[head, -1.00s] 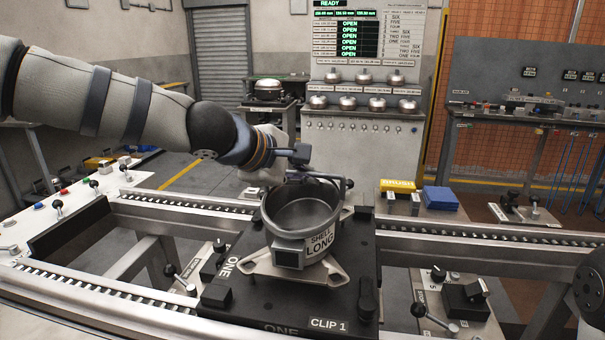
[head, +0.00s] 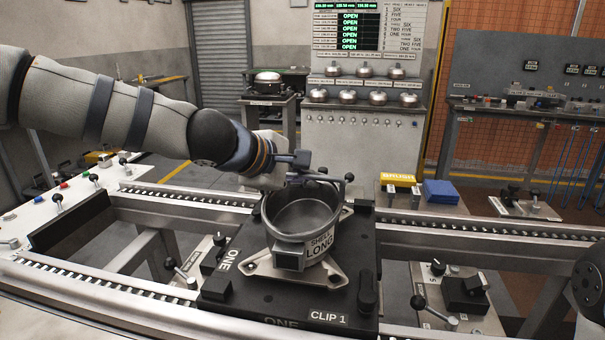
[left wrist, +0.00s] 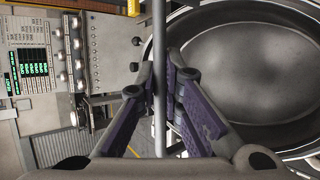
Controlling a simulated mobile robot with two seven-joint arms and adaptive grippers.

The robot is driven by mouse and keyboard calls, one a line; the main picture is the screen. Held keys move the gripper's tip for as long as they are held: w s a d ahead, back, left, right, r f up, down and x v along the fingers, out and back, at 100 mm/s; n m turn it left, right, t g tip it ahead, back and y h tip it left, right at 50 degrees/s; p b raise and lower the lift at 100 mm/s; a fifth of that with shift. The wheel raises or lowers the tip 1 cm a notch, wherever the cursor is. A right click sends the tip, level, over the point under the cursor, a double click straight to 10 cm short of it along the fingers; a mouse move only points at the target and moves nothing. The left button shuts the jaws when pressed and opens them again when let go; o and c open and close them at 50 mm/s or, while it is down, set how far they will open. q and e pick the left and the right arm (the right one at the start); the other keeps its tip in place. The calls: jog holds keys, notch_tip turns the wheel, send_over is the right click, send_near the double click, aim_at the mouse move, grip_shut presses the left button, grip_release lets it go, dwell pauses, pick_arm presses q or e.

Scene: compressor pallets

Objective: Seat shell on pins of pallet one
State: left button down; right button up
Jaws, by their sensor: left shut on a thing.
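The shell (head: 303,222) is a round, open-topped grey metal pot with a label reading SHELL LONG and a light flanged foot plate (head: 331,275). It is upright over the black pallet one (head: 230,262), marked ONE and CLIP 1. My left gripper (head: 318,178) is at the shell's far rim, shut on a thin bar beside the rim. The left wrist view shows the fingers (left wrist: 160,85) closed around that bar, with the shell's inside (left wrist: 245,75) to the right. The pins are hidden under the foot plate, so I cannot tell whether it rests fully down. My right gripper is not in view.
The pallet sits between roller rails (head: 150,310). A lever fixture (head: 460,295) is right of the pallet. A cabinet with several domed parts (head: 362,150) stands farther back.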

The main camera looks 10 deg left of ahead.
pick_arm(q)
jog(key=shift+f, duration=0.45)
dwell(0.3)
jog(key=c, duration=1.7)
grip_release()
jog(key=shift+o, duration=0.2)
jog(key=shift+s+f, duration=0.1)
jog(key=shift+f, duration=0.3)
jog(key=v, duration=1.2)
jog(key=shift+r, duration=0.2)
jog(key=shift+a, duration=0.1)
